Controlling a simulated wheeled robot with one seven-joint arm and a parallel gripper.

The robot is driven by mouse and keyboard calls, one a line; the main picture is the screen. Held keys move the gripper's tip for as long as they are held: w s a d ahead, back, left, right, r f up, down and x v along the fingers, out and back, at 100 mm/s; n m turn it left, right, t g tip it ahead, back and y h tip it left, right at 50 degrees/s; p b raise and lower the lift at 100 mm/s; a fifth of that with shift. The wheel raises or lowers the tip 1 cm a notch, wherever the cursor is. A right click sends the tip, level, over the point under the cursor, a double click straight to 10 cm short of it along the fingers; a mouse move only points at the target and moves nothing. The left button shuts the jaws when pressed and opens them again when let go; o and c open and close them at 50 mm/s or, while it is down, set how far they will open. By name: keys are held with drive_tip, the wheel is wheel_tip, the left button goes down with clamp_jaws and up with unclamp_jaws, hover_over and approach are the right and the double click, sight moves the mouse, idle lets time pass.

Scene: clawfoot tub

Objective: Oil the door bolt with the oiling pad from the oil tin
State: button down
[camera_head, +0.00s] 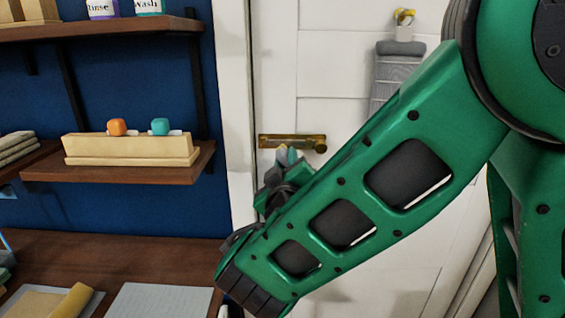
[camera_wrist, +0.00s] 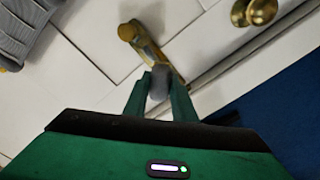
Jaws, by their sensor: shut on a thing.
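The brass door bolt (camera_head: 305,143) lies level across the left edge of the white door. In the wrist view, the bolt (camera_wrist: 140,40) runs slantwise just beyond my fingertips. My gripper (camera_wrist: 160,78) is shut on a small dark grey rounded pad (camera_wrist: 158,88), which I take for the oiling pad. In the head view, my gripper (camera_head: 286,158) is right below the bolt, partly hidden by my forearm. The pad's end is at or very near the bolt; I cannot tell whether they touch. I cannot make out the oil tin.
A brass knob (camera_wrist: 261,11) is near the bolt in the wrist view. A grey towel (camera_head: 397,72) hangs on the door. Shelves on the blue wall hold bottles and a wooden box (camera_head: 130,149). A wooden counter (camera_head: 150,262) with a grey cloth (camera_head: 160,300) is below.

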drive_tip(key=shift+w, duration=2.4)
drive_tip(key=shift+s+d, duration=0.1)
drive_tip(key=shift+d, duration=0.1)
drive_tip(key=d, duration=0.3)
drive_tip(key=shift+d, duration=0.3)
drive_tip(key=shift+w, duration=0.85)
idle(1.0)
drive_tip(key=shift+a, duration=0.1)
drive_tip(key=shift+a, duration=2.25)
